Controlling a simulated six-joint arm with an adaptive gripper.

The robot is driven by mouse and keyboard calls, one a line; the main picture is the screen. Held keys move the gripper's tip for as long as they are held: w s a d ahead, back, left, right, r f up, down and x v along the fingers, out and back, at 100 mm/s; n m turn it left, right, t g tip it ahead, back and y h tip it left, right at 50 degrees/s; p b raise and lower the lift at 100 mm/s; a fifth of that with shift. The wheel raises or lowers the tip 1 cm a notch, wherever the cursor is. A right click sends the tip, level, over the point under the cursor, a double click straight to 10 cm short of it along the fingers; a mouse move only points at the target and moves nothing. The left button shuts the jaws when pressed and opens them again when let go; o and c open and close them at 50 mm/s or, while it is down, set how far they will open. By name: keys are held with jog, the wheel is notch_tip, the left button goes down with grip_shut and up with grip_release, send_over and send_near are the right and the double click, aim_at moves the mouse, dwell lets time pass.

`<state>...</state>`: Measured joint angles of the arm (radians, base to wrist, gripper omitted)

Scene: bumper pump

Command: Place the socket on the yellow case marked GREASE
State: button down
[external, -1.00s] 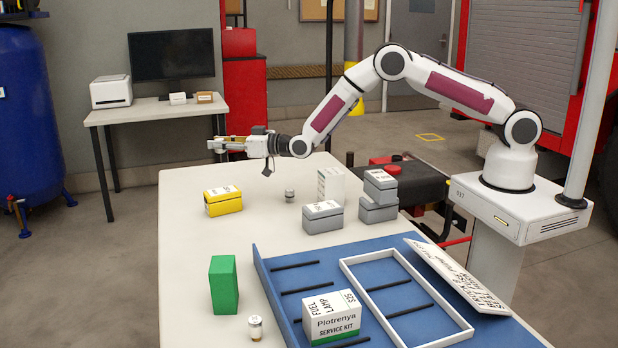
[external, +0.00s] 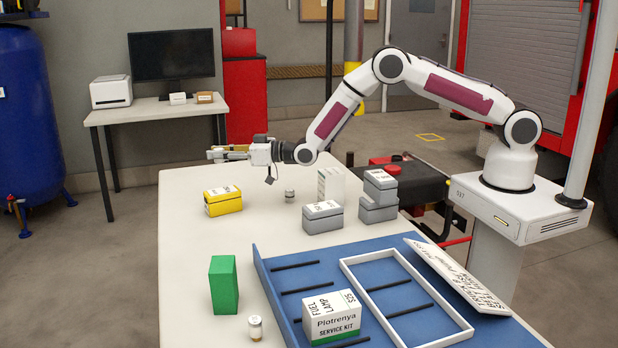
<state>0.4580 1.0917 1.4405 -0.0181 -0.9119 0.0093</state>
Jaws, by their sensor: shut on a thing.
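The yellow case (external: 223,204) stands on the far left part of the pale table, with a white label on its lid too small to read. My gripper (external: 215,153) is above the case, clearly apart from it, pointing left with its fingers roughly level. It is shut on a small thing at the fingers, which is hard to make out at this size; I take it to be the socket. No other socket shows clearly on the table.
A small capped jar (external: 289,196) stands right of the case, with grey cases (external: 322,218) and a white box (external: 331,185) beyond. Table around the yellow case is clear.

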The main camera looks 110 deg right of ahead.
send_over(223, 191)
jog(key=shift+w+d+f, duration=0.1)
jog(key=shift+d+f, duration=0.05)
jog(key=shift+f, duration=1.2)
jog(key=shift+w+d+f, duration=0.1)
jog(key=shift+f, duration=1.25)
jog(key=shift+f, duration=1.9)
jog(key=shift+f, duration=0.15)
jog(key=c, duration=1.7)
grip_release()
jog(key=shift+s, duration=0.1)
jog(key=shift+a, duration=0.1)
jog(key=shift+v, duration=5.9)
